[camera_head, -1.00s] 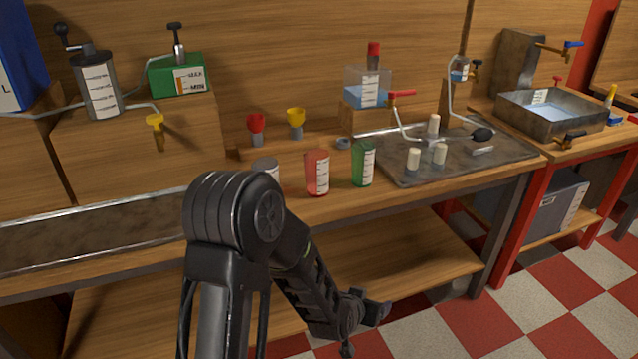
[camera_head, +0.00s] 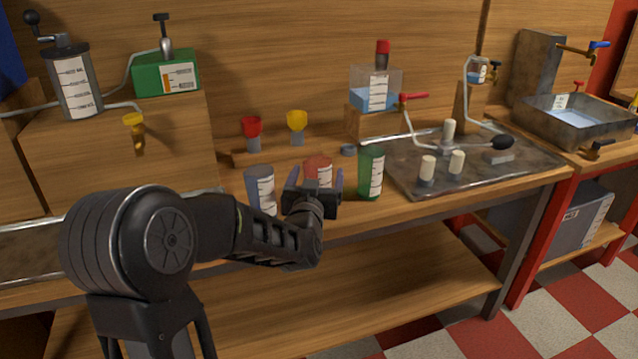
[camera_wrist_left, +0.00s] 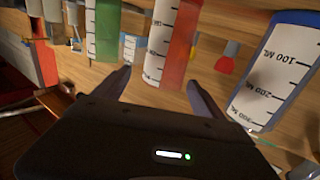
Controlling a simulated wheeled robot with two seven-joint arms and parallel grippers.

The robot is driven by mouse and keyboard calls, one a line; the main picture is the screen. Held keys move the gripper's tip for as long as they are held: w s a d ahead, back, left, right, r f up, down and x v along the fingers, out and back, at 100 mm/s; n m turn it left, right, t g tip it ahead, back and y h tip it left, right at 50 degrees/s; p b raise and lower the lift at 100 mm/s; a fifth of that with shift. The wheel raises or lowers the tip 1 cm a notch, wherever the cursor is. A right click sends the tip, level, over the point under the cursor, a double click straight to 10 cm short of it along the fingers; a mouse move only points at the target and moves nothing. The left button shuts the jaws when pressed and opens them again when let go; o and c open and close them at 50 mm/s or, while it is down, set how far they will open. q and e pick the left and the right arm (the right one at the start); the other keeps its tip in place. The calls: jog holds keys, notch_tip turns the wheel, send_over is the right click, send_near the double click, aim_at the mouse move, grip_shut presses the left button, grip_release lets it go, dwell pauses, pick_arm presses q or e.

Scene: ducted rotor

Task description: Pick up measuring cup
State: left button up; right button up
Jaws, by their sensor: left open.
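Three measuring cups with white scale labels stand in a row along the bench: a blue-grey one (camera_head: 259,186), a red one (camera_head: 317,167) and a green one (camera_head: 370,172). My left gripper (camera_head: 315,180) is open and in front of the red cup, hiding its lower part. In the left wrist view the red cup (camera_wrist_left: 183,48) shows between and beyond the two spread fingers. The green cup (camera_wrist_left: 103,30) is to the left there and the blue cup (camera_wrist_left: 284,75) to the right. I cannot tell whether the fingers reach around the red cup. My right gripper is not in view.
Red (camera_head: 252,126) and yellow (camera_head: 297,121) funnels stand behind the cups. A metal tray (camera_head: 480,185) with several corked pieces lies to the right. A green box (camera_head: 166,75) and metal cylinder (camera_head: 76,82) stand on a raised block at left.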

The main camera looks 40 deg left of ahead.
aim_at(320, 159)
pick_arm(q)
jog(key=shift+x, duration=1.05)
jog(key=x, duration=0.5)
jog(key=shift+a+r, duration=0.15)
jog(key=shift+a, duration=0.05)
jog(key=shift+c, duration=0.2)
grip_shut()
dwell(0.3)
